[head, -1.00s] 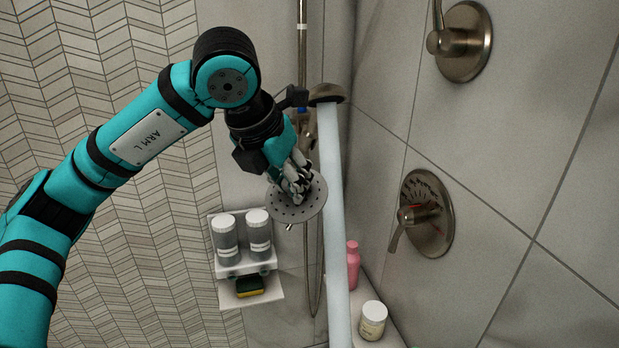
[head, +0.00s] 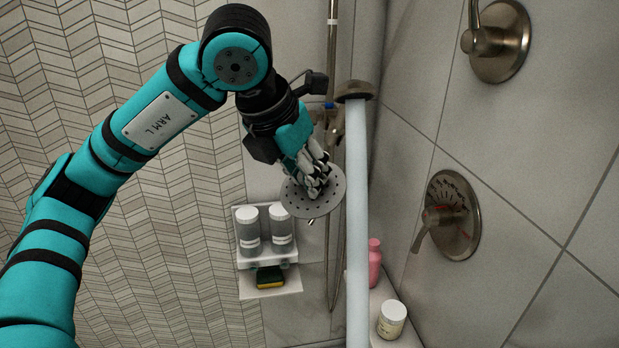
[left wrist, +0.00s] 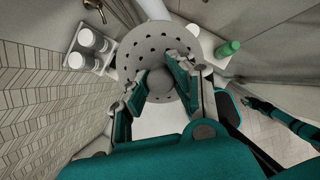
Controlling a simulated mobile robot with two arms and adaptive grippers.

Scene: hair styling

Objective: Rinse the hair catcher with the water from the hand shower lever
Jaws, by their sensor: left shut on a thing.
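The hair catcher (head: 336,203) is a round grey perforated disc. My left gripper (head: 318,183) is shut on its raised middle and holds it in the air, tilted, just left of the water stream. In the left wrist view, the hair catcher (left wrist: 148,50) lies between the two fingers of the left gripper (left wrist: 160,85). The hand shower (head: 354,90) hangs on its holder, and a pale column of water (head: 357,220) falls straight down from it. In the head view the disc's right edge is close to the water; I cannot tell whether they touch. My right gripper is not clearly seen.
A wall shelf holds two grey bottles (head: 281,228) and a yellow-green sponge (head: 270,277). A pink bottle (head: 375,262) and a white jar (head: 391,320) stand on a ledge right of the water. A lever valve (head: 452,215) is on the right wall.

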